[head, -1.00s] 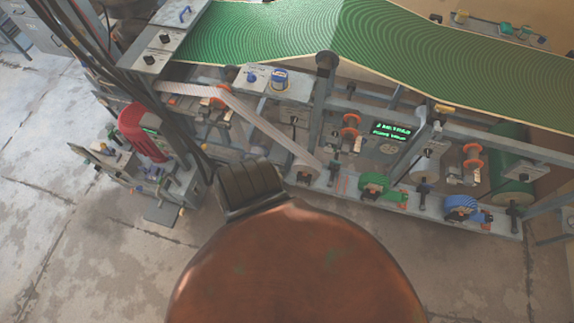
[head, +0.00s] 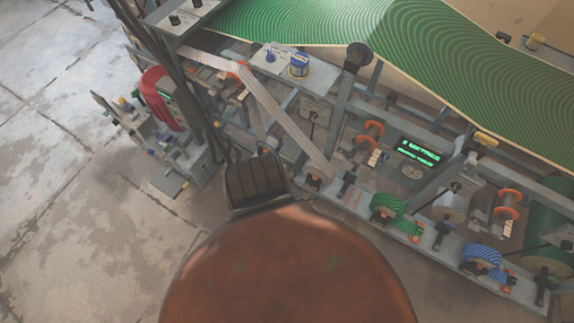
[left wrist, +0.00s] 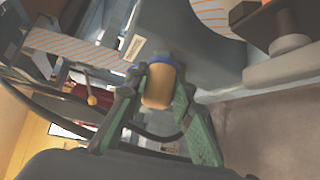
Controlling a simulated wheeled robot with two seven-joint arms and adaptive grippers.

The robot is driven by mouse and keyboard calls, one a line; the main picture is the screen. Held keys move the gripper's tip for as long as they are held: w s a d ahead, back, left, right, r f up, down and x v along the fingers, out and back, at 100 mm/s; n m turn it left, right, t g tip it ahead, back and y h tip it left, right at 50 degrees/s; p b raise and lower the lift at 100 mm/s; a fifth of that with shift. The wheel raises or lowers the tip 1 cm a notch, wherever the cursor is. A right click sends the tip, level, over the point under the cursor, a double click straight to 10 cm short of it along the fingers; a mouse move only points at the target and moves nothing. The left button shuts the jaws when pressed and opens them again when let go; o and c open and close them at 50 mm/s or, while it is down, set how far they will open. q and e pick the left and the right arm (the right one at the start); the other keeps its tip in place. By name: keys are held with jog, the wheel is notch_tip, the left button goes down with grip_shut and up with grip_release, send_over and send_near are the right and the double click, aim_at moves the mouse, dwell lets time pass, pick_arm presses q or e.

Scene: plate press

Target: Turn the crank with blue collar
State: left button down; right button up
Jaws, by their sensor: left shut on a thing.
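In the left wrist view, the crank's rounded tan handle (left wrist: 158,84) has a blue collar (left wrist: 148,66) at its far end. My left gripper (left wrist: 161,97) has its two greenish fingers on either side of the handle and is shut on it. The part of the crank beyond the collar is mostly hidden. In the head view, my large copper-coloured arm link fills the bottom middle and hides the jaws and the handle. My right gripper shows in neither view.
The press frame carries a green patterned sheet (head: 330,22), a striped web (head: 275,110), a green spool (head: 388,207), a blue spool (head: 482,262) and a lit display (head: 416,152). A red-cased unit (head: 158,98) stands at the left. The concrete floor (head: 60,200) at left is clear.

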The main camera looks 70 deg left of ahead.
pick_arm(q)
jog(key=shift+s+f+y+b, duration=0.1)
jog(key=shift+f+y+b, duration=0.2)
jog(key=shift+b, duration=0.1)
jog(key=shift+m, duration=0.4)
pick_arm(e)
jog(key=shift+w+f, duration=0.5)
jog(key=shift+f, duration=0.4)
pick_arm(q)
jog(key=c, duration=1.7)
grip_release()
jog(key=shift+d, duration=0.1)
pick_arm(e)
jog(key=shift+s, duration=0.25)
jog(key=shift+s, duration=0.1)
pick_arm(q)
jog(key=shift+d, duration=0.1)
